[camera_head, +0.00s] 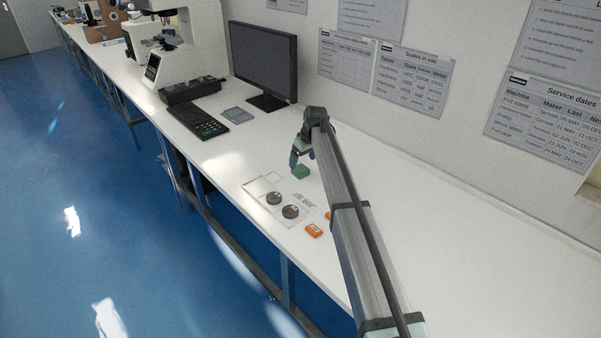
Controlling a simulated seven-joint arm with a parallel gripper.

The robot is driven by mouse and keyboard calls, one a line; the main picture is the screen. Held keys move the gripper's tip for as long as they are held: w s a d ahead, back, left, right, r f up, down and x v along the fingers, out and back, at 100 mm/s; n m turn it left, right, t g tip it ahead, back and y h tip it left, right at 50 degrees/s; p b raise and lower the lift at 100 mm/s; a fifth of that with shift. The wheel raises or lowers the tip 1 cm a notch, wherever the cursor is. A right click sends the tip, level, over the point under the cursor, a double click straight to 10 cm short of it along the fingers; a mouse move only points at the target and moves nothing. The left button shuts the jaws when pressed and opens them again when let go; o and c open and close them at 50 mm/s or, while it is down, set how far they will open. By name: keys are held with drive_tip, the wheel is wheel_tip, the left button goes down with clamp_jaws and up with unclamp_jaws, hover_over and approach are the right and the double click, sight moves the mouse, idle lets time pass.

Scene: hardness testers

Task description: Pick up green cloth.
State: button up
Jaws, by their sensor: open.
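The green cloth (301,172) is a small folded green block lying on the white bench (440,215), just behind a pale tray. My gripper (299,157) points down right above the cloth, at the end of my arm that reaches in from the lower right. Its fingers are open and seem close to the cloth's top. I cannot tell whether they touch it. Part of the gripper is hidden behind my wrist.
A pale tray (262,188) holds two round dark pieces. A keyboard (198,121), a monitor (263,60) and a white tester (180,50) stand farther back. The bench at right is clear.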

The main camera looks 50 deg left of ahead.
sight(301, 169)
drive_tip(key=shift+x, duration=2.7)
drive_tip(key=shift+d, duration=0.15)
drive_tip(key=shift+c, duration=0.4)
drive_tip(key=c, duration=1)
drive_tip(key=shift+c, duration=0.2)
